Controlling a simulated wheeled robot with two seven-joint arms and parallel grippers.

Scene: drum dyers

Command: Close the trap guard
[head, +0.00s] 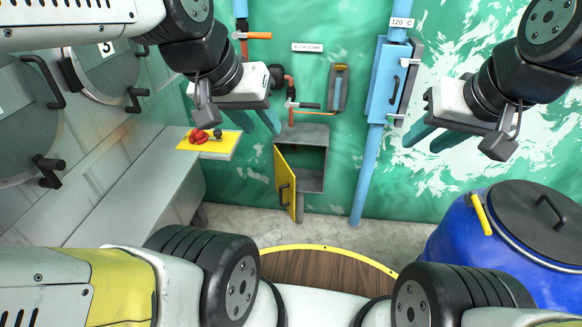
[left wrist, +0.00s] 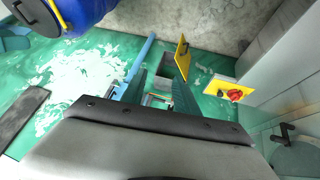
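The trap guard looks like the yellow door (head: 285,181) with a dark handle on a small grey wall box (head: 313,158). It stands swung open to the left, and the box's inside shows. In the left wrist view the yellow door (left wrist: 182,58) is seen beyond the fingers. My left gripper (head: 257,121) is open and empty, in front of the wall, above and left of the box; its teal fingers are apart in the left wrist view (left wrist: 160,90). My right gripper (head: 429,136) is open and empty, to the right of the box and blue pipe.
A yellow panel with a red knob (head: 198,136) is on a ledge at the left. A blue box with a handle (head: 388,80) and a blue pipe (head: 366,178) are on the wall. A blue drum (head: 460,238) stands at right. Grey floor lies below the box.

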